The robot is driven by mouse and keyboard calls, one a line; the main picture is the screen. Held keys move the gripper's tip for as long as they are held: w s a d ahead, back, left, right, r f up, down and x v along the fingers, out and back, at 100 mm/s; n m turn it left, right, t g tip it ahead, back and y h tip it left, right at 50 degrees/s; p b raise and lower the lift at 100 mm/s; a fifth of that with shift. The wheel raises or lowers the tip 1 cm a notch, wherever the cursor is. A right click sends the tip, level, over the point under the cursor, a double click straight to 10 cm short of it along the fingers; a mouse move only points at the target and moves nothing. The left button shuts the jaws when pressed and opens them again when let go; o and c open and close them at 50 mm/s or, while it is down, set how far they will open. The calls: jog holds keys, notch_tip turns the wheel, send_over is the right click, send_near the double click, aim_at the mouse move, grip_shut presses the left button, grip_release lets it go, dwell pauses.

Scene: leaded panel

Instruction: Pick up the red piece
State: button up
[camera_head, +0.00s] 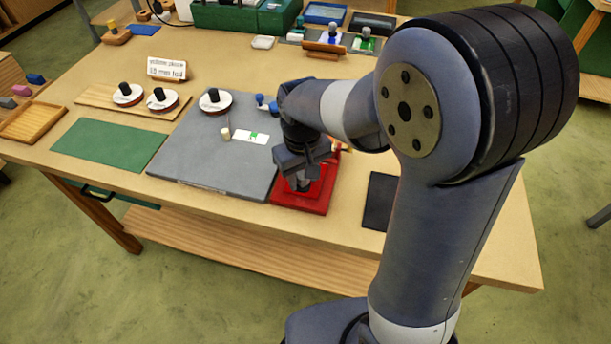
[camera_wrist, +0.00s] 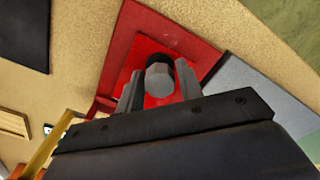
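The red piece (camera_wrist: 152,52) is a flat bright red plate with a dark, grey-topped knob (camera_wrist: 160,80) standing on it. It lies on a darker red square base (camera_wrist: 118,50). My gripper (camera_wrist: 160,92) points down over it, with one finger on each side of the knob. Whether the fingers press on the knob or only stand beside it, I cannot tell. In the head view my gripper (camera_head: 304,186) is low over the red base (camera_head: 302,204) and hides most of the piece and its knob.
A grey board (camera_head: 215,150) lies left of the red base, with a white-disc piece and small items on it. A dark pad (camera_head: 379,200) lies to the right. A green mat (camera_head: 108,146) and two white-disc pieces on a wooden strip (camera_head: 97,97) are further left.

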aim_at(303, 174)
jog(key=c, duration=0.5)
jog(key=shift+c, duration=0.2)
notch_tip(303, 174, up, 10)
jog(key=shift+r, duration=0.1)
jog(key=o, duration=0.4)
jog(key=c, duration=0.4)
